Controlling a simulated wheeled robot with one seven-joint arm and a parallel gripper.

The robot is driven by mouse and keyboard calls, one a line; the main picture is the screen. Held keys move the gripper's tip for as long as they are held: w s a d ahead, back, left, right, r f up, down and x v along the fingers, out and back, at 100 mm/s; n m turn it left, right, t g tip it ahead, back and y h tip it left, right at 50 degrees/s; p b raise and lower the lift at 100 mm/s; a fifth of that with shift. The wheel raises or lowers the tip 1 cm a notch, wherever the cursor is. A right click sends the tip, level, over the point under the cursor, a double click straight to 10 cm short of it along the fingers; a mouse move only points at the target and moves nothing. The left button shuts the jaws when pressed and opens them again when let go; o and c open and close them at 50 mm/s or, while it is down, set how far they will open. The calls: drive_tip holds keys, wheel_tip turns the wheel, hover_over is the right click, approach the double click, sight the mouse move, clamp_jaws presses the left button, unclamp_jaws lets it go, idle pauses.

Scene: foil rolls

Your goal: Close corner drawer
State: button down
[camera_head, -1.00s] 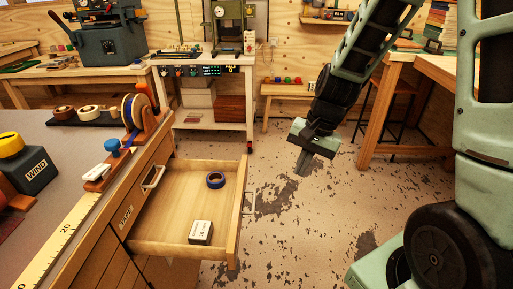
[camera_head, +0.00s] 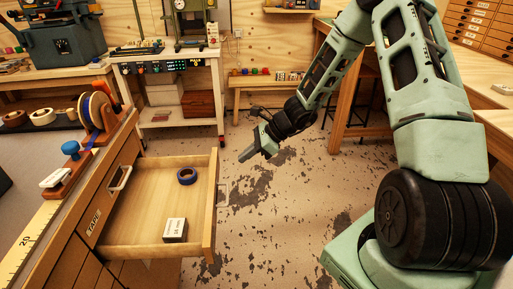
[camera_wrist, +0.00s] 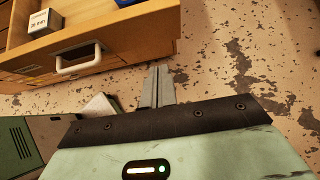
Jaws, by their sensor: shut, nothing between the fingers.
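In the wrist view the closed fingers (camera_wrist: 157,86) point toward the right end of the drawer front (camera_wrist: 120,45). The drawer's pale handle (camera_wrist: 79,58) shows left of the fingers.
The workbench (camera_head: 60,238) carries a tape dispenser (camera_head: 97,115) and a ruler (camera_head: 28,243). A white cart (camera_head: 175,85) and a low wooden bench (camera_head: 262,84) stand at the back. The floor right of the drawer is clear.

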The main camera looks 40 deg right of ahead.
drive_tip(key=shift+w+a+f, duration=0.25)
drive_tip(key=shift+w+a, duration=0.2)
drive_tip(key=shift+a, duration=0.35)
drive_tip(key=shift+w+a+f, duration=0.25)
drive_tip(key=shift+w+a, duration=0.25)
drive_tip(key=shift+a, duration=0.35)
drive_tip(key=shift+w+a+f, duration=0.25)
drive_tip(key=shift+w+a, duration=0.2)
drive_tip(key=shift+a, duration=0.35)
drive_tip(key=shift+a, duration=0.1)
drive_tip(key=w+a+p, duration=0.1)
drive_tip(key=w+a, duration=0.3)
drive_tip(key=a, duration=0.3)
drive_tip(key=w+a+p, duration=0.1)
drive_tip(key=w+a, duration=0.3)
drive_tip(key=a, duration=0.3)
drive_tip(key=w+a+p, duration=0.1)
drive_tip(key=w+a, duration=0.3)
drive_tip(key=a, duration=0.3)
drive_tip(key=shift+w+a+r, duration=0.1)
drive_tip(key=shift+w, duration=0.05)
drive_tip(key=shift+a, duration=0.1)
drive_tip(key=shift+w+a+r, duration=0.1)
drive_tip(key=shift+a, duration=0.05)
